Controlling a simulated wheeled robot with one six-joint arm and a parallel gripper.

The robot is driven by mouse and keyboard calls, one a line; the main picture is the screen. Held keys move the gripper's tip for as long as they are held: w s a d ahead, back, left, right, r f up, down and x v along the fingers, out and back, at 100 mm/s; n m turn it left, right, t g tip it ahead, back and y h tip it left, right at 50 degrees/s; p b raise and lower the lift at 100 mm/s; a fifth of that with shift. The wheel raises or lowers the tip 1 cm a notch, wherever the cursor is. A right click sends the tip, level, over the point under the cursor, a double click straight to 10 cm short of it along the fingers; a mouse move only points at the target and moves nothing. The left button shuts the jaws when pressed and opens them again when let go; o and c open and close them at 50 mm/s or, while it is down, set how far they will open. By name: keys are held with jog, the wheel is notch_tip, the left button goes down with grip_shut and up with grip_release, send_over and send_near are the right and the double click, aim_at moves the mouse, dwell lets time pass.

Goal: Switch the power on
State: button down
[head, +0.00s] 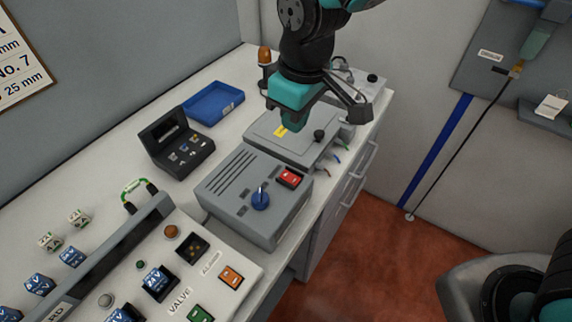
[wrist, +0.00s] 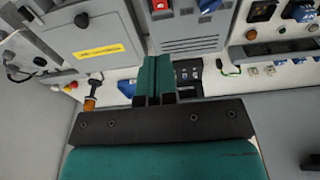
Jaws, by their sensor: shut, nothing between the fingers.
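The grey power box (head: 255,195) stands on the bench in the middle of the head view, with vent slots on its top. A red rocker switch (head: 291,178) sits near its back right corner, and a blue knob (head: 261,199) is beside it. The switch (wrist: 160,5) and the knob (wrist: 208,5) also show at the top edge of the wrist view. I cannot tell the switch's position. My gripper (head: 291,124) is shut and empty, above the grey lidded box behind the power box and apart from the switch. Its teal fingers (wrist: 156,62) lie together in the wrist view.
The grey lidded box (head: 275,137) has a yellow label and a black knob. A black case (head: 178,145), a blue tray (head: 213,103) and an orange beacon (head: 264,56) stand on the bench. A control panel (head: 225,258) with buttons is in front. A wall borders the bench.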

aim_at(286, 173)
jog(key=f+p, duration=0.1)
jog(key=f, duration=0.3)
jog(key=a+f+p, duration=0.1)
jog(key=f, duration=0.4)
jog(key=w+f+p, duration=0.1)
jog(key=f, duration=0.4)
jog(key=shift+a+p, duration=0.15)
jog(key=shift+p, duration=0.2)
